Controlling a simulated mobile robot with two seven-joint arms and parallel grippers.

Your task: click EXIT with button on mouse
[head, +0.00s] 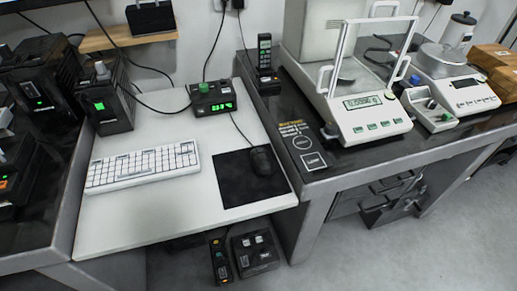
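A black mouse (262,160) rests on a black mouse pad (240,190) at the right side of the white desk. Its cable runs up and back across the desk. The mouse buttons are too small to make out. No EXIT label is readable; only a dark strip of a screen (10,5) shows at the top left corner. Neither of my grippers is in view.
A white keyboard (142,167) lies left of the mouse pad. A raised dark table with a balance (365,110) stands right. The desk's front part (150,220) is clear.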

